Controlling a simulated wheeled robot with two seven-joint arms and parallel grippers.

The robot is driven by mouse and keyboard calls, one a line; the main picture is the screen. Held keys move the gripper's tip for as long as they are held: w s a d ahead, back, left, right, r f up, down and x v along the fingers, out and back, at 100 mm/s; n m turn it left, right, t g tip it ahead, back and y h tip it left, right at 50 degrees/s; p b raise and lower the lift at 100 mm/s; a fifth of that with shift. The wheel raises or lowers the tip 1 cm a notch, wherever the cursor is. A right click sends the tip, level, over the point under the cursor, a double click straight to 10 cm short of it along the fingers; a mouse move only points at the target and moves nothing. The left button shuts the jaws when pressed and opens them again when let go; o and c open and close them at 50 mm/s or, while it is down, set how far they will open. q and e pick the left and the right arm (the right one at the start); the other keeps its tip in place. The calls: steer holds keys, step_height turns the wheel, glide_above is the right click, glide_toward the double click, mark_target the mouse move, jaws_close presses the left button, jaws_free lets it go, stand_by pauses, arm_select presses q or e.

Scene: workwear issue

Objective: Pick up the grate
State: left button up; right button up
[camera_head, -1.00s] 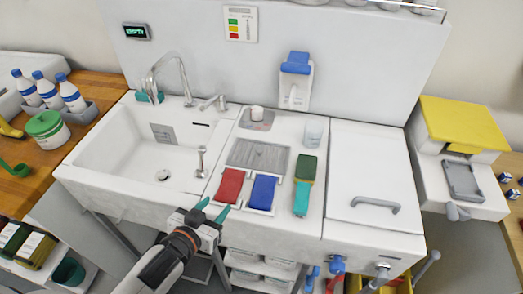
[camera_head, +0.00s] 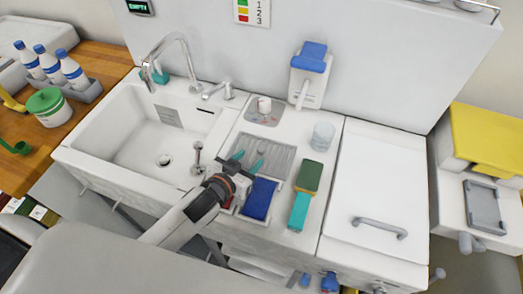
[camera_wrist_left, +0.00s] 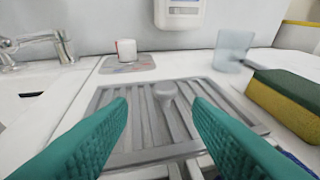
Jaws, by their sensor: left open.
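The grate (camera_head: 279,158) is a grey ribbed plate lying flat in the white counter, right of the sink. In the left wrist view the grate (camera_wrist_left: 197,100) has a small round grey knob (camera_wrist_left: 164,92) standing up from it. My left gripper (camera_head: 248,162) has teal fingers and is open over the near left part of the grate. In the left wrist view the knob shows between the two open fingers (camera_wrist_left: 160,118), farther off, with nothing held. My right gripper is not in view.
A blue pad (camera_head: 259,199) lies in front of the grate, with a green and yellow sponge (camera_head: 309,176) to its right. A clear cup (camera_head: 322,136) stands behind the sponge. A tap (camera_head: 176,55) and the sink basin (camera_head: 125,150) are to the left.

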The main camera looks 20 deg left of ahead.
mark_target(260, 150)
arm_select(q)
steer(key=shift+w+d+f, duration=0.1)
steer(key=shift+w, duration=0.4)
steer(key=shift+w+d, duration=0.1)
steer(key=shift+w, duration=0.2)
steer(key=x, duration=0.1)
steer(key=p+x, duration=0.1)
steer(key=x, duration=0.1)
steer(key=p+x, duration=0.1)
steer(key=shift+w+d+r, duration=0.15)
steer(key=shift+d+r, duration=0.1)
steer(key=shift+d, duration=0.05)
steer(key=shift+w+f, duration=0.2)
steer(key=shift+w, duration=0.05)
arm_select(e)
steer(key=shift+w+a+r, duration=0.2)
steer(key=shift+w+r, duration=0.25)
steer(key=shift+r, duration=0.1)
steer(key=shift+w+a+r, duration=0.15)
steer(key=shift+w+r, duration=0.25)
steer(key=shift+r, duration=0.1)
arm_select(q)
steer(key=shift+c, duration=0.3)
steer(key=c, duration=0.6)
steer(key=shift+r, duration=0.1)
jaws_close()
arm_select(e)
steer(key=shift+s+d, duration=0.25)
